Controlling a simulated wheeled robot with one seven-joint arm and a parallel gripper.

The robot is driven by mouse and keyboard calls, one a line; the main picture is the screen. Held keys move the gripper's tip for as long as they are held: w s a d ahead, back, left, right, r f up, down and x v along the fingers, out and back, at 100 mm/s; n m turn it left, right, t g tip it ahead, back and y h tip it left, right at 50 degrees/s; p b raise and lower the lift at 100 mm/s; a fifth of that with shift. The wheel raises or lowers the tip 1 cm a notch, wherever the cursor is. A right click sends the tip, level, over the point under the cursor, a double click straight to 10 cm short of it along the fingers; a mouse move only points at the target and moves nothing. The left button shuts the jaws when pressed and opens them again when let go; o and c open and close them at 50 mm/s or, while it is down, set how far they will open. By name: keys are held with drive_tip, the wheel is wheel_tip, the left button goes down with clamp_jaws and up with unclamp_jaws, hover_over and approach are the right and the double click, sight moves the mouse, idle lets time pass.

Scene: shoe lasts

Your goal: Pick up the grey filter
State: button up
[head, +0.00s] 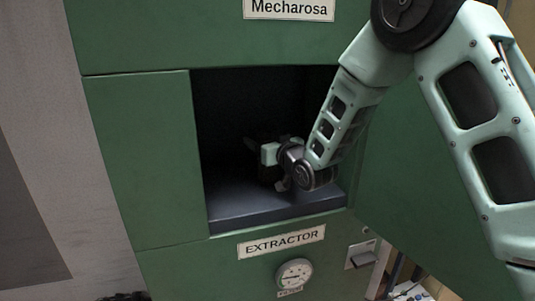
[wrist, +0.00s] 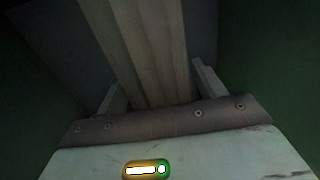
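The grey filter (wrist: 145,50) is a long, ribbed grey block in the wrist view. It runs from the upper left down to the front edge of my gripper (wrist: 158,80). The two fingers stand wide apart, one on each side of it. A dark gap shows beside the right finger; the left finger looks close to the filter's edge, and contact there cannot be told. In the head view my gripper (head: 262,158) is inside the dark opening of the green extractor (head: 140,160). The filter cannot be made out there in the shadow.
The opening has a dark grey floor (head: 275,210) with a raised front edge. A green door or panel (head: 410,190) stands to its right, near my arm. Below are an EXTRACTOR label (head: 281,241), a round gauge (head: 294,273) and a latch (head: 361,254).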

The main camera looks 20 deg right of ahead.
drive_tip(key=c, duration=0.9)
